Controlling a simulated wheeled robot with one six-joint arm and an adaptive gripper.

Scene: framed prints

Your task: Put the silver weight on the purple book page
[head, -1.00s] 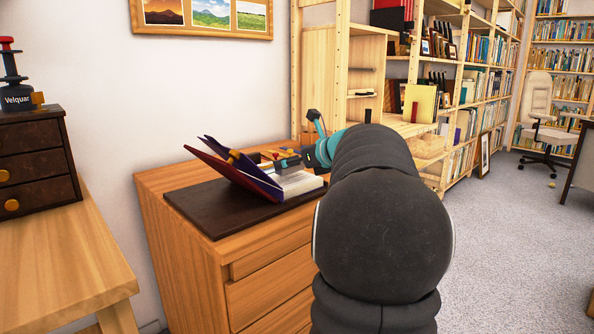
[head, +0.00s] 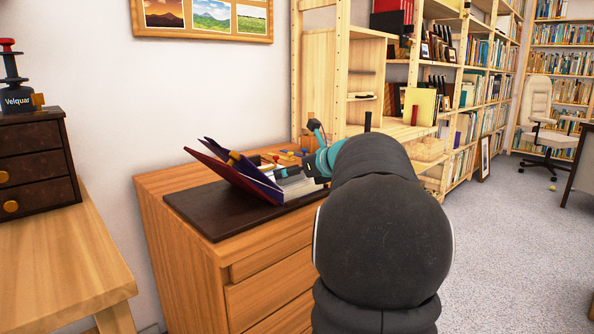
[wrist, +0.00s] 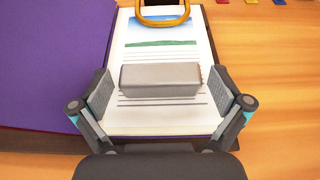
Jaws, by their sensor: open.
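The silver weight (wrist: 158,78), a grey block, lies across the printed page (wrist: 160,115) of the open book in the wrist view. The page has a landscape picture at its top and lines of text. The book's purple cover (wrist: 50,70) spreads to the left; in the head view the purple cover (head: 252,184) is raised at a slant. My gripper (wrist: 160,92) is open, with one finger on each side of the weight and visible gaps between. In the head view my arm hides most of the page, and I cannot make out the weight there.
A yellow-orange ring (wrist: 163,14) lies at the page's top. Small coloured pieces (head: 288,155) lie behind the book. The book is on a dark mat (head: 205,212) on a wooden drawer cabinet (head: 275,245). A shelf (head: 355,60) stands behind; the cabinet's front right is mostly hidden by my arm.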

